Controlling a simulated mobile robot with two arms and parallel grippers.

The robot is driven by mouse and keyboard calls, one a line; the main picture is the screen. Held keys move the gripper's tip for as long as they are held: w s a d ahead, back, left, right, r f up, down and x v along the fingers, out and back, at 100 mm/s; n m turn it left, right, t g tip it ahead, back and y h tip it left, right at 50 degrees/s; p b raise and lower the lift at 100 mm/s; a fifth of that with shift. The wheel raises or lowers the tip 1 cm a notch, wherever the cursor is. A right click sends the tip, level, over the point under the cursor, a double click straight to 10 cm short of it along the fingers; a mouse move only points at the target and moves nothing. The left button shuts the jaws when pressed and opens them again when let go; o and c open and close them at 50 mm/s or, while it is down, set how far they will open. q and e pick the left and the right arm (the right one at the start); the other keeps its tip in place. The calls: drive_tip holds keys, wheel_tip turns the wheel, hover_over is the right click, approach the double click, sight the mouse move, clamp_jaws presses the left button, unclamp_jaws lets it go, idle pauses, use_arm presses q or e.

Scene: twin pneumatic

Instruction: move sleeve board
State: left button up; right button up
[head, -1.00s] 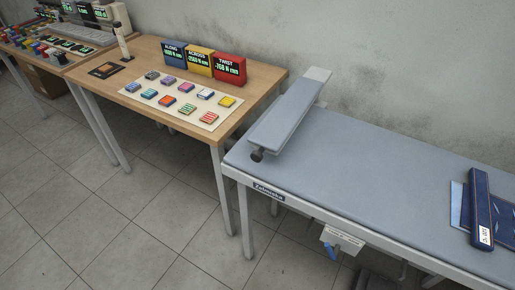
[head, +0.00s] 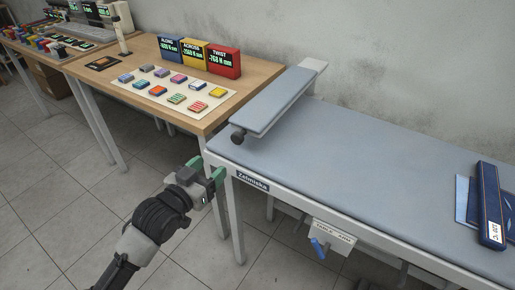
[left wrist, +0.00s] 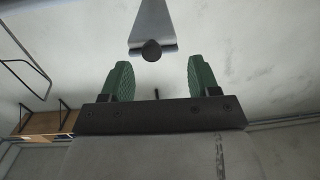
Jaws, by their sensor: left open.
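The sleeve board (head: 276,101) is a narrow grey padded board with a dark round knob (head: 238,135) at its near end. It lies over the left end of the grey padded ironing table (head: 360,170). My left gripper (head: 206,172) is open and empty, with green fingers, just in front of the table's near left corner and below the knob. In the left wrist view the knob (left wrist: 152,50) and the board's underside (left wrist: 150,20) show beyond and between the open fingers (left wrist: 157,80), apart from them. My right gripper is not in view.
A wooden table (head: 140,65) with coloured blocks and blue, yellow and red display boxes (head: 224,60) stands at the left. A dark blue long box (head: 489,205) lies at the table's right. A small box with a blue lever (head: 319,248) hangs under the front edge.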

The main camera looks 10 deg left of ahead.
sight(235, 140)
use_arm(q)
drive_tip(key=shift+h, duration=0.4)
drive_tip(key=w+d+r, duration=0.1)
drive_tip(key=w, duration=0.2)
drive_tip(key=w+d, duration=0.2)
drive_tip(key=w, duration=0.1)
drive_tip(key=w+d+r+p, duration=0.1)
drive_tip(key=w, duration=0.2)
drive_tip(key=shift+w+d+r, duration=0.3)
drive_tip(key=shift+d, duration=0.1)
clamp_jaws()
